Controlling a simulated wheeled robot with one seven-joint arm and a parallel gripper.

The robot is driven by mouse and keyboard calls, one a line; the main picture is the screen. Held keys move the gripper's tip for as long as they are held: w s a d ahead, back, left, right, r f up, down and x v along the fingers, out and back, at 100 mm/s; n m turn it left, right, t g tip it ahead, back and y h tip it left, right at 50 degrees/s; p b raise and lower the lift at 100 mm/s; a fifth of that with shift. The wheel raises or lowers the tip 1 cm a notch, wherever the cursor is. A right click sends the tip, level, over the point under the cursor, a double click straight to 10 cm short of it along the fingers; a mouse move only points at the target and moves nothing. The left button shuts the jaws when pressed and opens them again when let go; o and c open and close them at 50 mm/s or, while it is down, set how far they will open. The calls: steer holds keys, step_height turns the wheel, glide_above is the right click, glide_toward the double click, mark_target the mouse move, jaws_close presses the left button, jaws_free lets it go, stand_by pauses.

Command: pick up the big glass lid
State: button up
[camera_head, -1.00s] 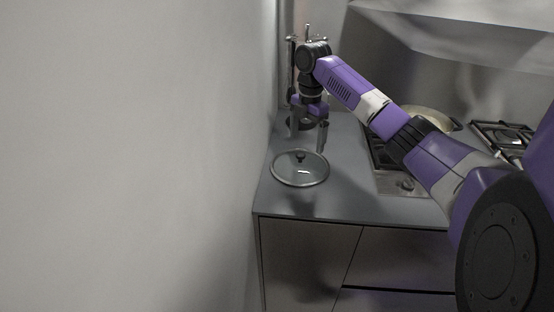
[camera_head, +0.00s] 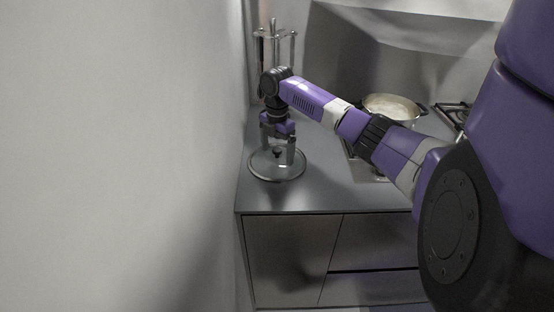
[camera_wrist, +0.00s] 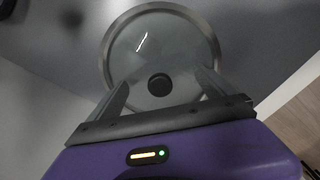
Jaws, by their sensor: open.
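The big glass lid (camera_head: 278,174) lies flat on the grey counter near its left end, with a metal rim and a dark knob in the middle. In the wrist view the lid (camera_wrist: 165,45) fills the upper middle, and its dark knob (camera_wrist: 159,84) shows between my fingers. My gripper (camera_head: 277,155) points down over the lid, with its fingers open on either side of the knob. In the wrist view my gripper (camera_wrist: 161,88) is open and empty. I cannot tell whether the fingertips touch the glass.
A pot (camera_head: 393,107) stands on the hob to the right, behind my arm. A metal utensil stand (camera_head: 273,45) is behind my gripper in the corner. A wall (camera_head: 120,150) runs close along the left. Bare counter (camera_head: 315,190) lies right of the lid.

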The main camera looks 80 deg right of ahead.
steer(key=c, duration=1.6)
steer(key=shift+a+f, duration=0.1)
steer(key=shift+f, duration=0.05)
jaws_close()
